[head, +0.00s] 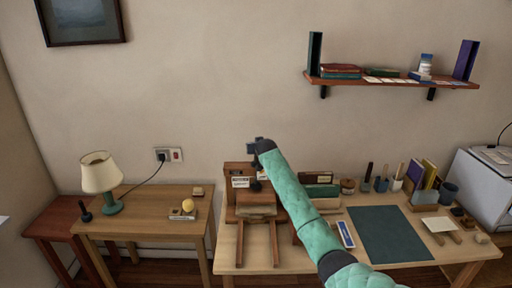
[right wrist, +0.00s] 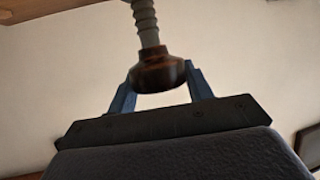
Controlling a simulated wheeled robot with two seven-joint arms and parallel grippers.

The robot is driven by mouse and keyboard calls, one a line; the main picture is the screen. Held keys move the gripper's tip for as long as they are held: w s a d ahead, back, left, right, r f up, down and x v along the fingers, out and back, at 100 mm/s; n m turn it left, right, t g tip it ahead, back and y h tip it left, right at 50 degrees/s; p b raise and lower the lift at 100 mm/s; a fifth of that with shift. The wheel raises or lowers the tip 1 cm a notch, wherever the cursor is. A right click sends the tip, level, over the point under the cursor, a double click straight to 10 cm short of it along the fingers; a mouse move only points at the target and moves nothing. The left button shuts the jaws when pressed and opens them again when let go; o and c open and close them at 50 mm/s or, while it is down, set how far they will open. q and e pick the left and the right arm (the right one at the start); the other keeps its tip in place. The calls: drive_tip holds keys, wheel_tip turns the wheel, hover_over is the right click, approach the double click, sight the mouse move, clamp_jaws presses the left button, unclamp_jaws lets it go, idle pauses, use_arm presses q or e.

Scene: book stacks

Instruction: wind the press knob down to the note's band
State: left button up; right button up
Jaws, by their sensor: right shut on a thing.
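The wooden book press (head: 238,199) stands at the left end of the long table, with a stack of books or boards (head: 256,211) in it. A small white note (head: 240,182) with dark writing is on its front; I cannot read it or make out its band. In the right wrist view the dark brown knob (right wrist: 158,74) sits on a grey threaded screw (right wrist: 148,28). My right gripper (right wrist: 161,84) is shut on the knob, one blue finger at each side. In the head view my teal right arm ends over the press and partly hides it. My left gripper is out of view.
A green mat (head: 392,234) lies on the long table, with pen pots and book holders behind it. A blue-and-white box (head: 345,234) lies beside my arm. A side table (head: 150,208) with a lamp (head: 101,172) stands left. A shelf (head: 395,82) hangs above.

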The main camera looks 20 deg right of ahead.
drive_tip(key=shift+r, duration=0.35)
drive_tip(key=o, duration=1)
drive_tip(key=shift+c, duration=0.2)
drive_tip(key=shift+f, duration=0.1)
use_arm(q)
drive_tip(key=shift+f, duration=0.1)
use_arm(e)
drive_tip(key=shift+f, duration=0.1)
drive_tip(key=shift+s, duration=0.25)
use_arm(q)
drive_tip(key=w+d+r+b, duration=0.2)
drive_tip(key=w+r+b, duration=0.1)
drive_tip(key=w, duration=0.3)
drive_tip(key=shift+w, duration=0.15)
use_arm(e)
drive_tip(key=v, duration=0.7)
drive_tip(key=shift+s, duration=0.2)
